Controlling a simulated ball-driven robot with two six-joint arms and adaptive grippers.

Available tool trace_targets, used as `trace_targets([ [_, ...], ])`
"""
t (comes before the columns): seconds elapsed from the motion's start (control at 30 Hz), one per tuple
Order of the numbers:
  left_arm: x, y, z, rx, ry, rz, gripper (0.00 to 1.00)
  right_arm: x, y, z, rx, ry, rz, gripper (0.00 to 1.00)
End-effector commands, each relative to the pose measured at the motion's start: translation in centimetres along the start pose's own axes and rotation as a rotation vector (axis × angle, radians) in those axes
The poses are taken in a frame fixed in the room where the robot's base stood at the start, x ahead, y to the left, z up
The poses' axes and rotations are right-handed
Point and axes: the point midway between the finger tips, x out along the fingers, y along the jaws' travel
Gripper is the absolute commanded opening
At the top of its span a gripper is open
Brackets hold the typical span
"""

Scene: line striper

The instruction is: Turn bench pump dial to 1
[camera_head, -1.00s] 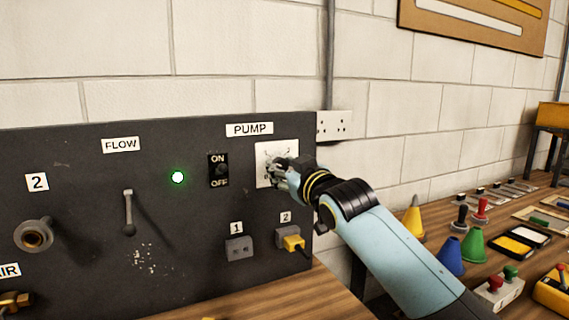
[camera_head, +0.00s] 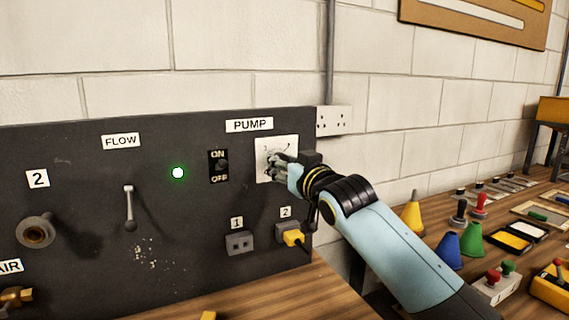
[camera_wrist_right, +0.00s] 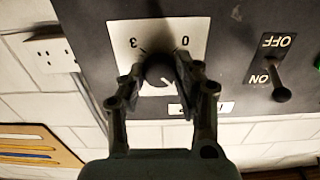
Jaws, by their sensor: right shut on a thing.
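The pump dial is a dark round knob (camera_wrist_right: 160,77) on a white square plate (camera_wrist_right: 118,32), which also shows under the PUMP label in the head view (camera_head: 263,144). In the right wrist view the plate is upside down, with a 3 and a 0 readable; other marks are hidden by the fingers and knob. My right gripper (camera_wrist_right: 162,73) is shut on the knob, one finger on each side. In the head view my right gripper (camera_head: 279,167) covers most of the dial. The dial's exact setting cannot be read. My left gripper is out of view.
An ON/OFF toggle switch (camera_head: 221,166) and a lit green lamp (camera_head: 178,173) are left of the dial on the dark panel (camera_head: 80,155). A yellow plug (camera_head: 292,238) sits below the dial. A wall socket (camera_head: 334,120) is to its right. Cones and tools crowd the right-hand bench.

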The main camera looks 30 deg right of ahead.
Motion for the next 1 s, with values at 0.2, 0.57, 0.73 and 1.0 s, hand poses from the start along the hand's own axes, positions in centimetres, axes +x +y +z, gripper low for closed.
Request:
trace_targets([
  [0.2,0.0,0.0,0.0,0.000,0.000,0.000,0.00,0.0,0.0,0.3,0.000,-0.007,0.001,0.49],
  [0.57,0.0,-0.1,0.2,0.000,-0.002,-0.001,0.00,-0.3,0.0,0.1,-0.001,-0.003,0.000,0.55],
  [0.73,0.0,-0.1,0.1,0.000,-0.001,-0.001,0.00,-2.6,0.0,0.2,-0.002,-0.003,0.000,0.55],
  [1.0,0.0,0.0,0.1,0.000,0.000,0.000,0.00,-8.7,0.0,0.2,-0.002,-0.005,-0.001,0.55],
])
